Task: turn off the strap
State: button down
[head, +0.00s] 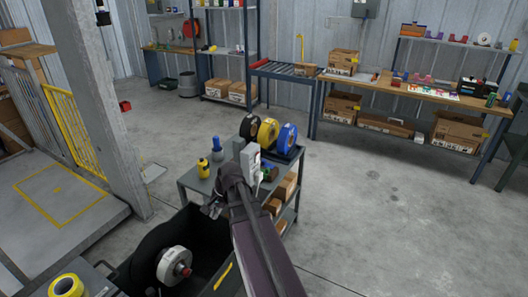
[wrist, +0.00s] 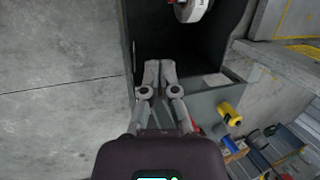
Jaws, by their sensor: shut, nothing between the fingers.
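A white upright block (head: 250,157), which looks like a power strip, stands on the grey cart (head: 190,178) beside my wrist. A white lead hangs below it. My arm partly hides it, and I cannot make out its switch. My gripper (head: 212,208) is at the cart's near left side, above the edge of a black bin. In the wrist view my gripper (wrist: 159,64) has its fingertips together, with nothing between them, over the dark bin. The white block does not clearly show in the wrist view.
The cart carries yellow (head: 268,133) and blue (head: 287,137) reels, a blue bottle (head: 217,145) and a yellow spool (head: 203,168). The black bin (wrist: 149,38) holds a white reel (head: 174,266). Boxes (head: 287,186) fill the lower shelf. Open floor (head: 390,215) lies right.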

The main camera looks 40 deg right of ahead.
jog(key=d+r+m+t+p, duration=0.2)
jog(key=d+r+m, duration=0.2)
jog(key=d, duration=0.7)
jog(key=s+d+r+m+t+p, duration=0.1)
jog(key=d+r+m, duration=0.3)
jog(key=d+m, duration=0.4)
jog(key=s+d+r+m+t+p, duration=0.1)
jog(key=d+r+m+t+p, duration=0.2)
jog(key=d+m, duration=0.4)
jog(key=d+r+t, duration=0.1)
jog(key=d, duration=0.6)
jog(key=shift+d+r, duration=0.15)
jog(key=shift+r, duration=0.2)
jog(key=shift+w, duration=0.1)
jog(key=b, duration=0.6)
send_near(258, 157)
jog(key=x, duration=0.4)
jog(key=f+x, duration=0.1)
jog(key=x, duration=0.1)
jog(key=shift+s+d+f, duration=0.1)
jog(key=shift+s+d, duration=0.15)
jog(key=shift+d, duration=0.1)
jog(key=shift+w+a, duration=0.3)
jog(key=shift+w, duration=0.4)
jog(key=shift+d+p, duration=0.1)
jog(key=shift+p, duration=0.2)
